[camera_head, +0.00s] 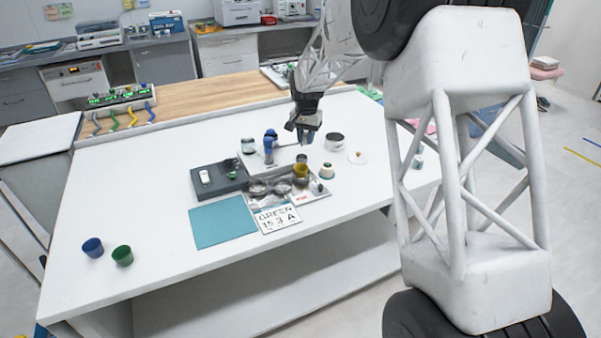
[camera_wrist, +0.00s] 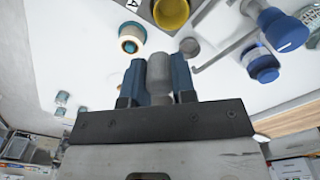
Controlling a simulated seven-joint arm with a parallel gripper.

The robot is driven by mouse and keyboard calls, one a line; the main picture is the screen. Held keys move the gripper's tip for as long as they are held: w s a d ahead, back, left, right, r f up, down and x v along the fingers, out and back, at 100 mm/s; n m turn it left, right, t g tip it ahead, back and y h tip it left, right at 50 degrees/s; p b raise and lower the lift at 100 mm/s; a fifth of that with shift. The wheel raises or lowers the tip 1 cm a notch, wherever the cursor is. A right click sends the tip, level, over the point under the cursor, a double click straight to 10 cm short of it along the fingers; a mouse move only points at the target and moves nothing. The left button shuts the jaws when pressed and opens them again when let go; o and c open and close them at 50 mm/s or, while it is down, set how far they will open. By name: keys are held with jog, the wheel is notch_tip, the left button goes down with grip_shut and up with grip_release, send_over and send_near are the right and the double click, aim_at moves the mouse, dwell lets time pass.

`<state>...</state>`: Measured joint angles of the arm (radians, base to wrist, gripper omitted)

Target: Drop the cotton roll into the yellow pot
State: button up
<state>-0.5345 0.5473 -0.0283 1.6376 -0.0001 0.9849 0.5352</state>
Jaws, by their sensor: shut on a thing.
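My gripper (camera_head: 303,138) hangs above the white table, behind the yellow pot. In the wrist view my gripper's two blue fingers (camera_wrist: 157,68) are shut on a pale grey cylinder, the cotton roll (camera_wrist: 158,74), which stands out a little past the fingertips. The roll cannot be made out in the head view. The yellow pot (camera_head: 300,170) stands open in the metal tray area; in the wrist view the pot (camera_wrist: 171,12) lies beyond the fingertips, at the top and cut by the frame edge. The roll is outside the pot and apart from it.
A small grey cylinder (camera_wrist: 190,47) stands between gripper and pot. A teal-banded cup-like thing (camera_head: 327,170) stands right of the pot. A blue device (camera_head: 269,143) stands to the left. A metal tray (camera_head: 266,199) lies in front.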

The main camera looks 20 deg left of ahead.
jog(key=shift+f, duration=0.1)
jog(key=shift+f, duration=2.9)
jog(key=o, duration=1)
jog(key=shift+c, duration=0.2)
jog(key=shift+r, duration=3.9)
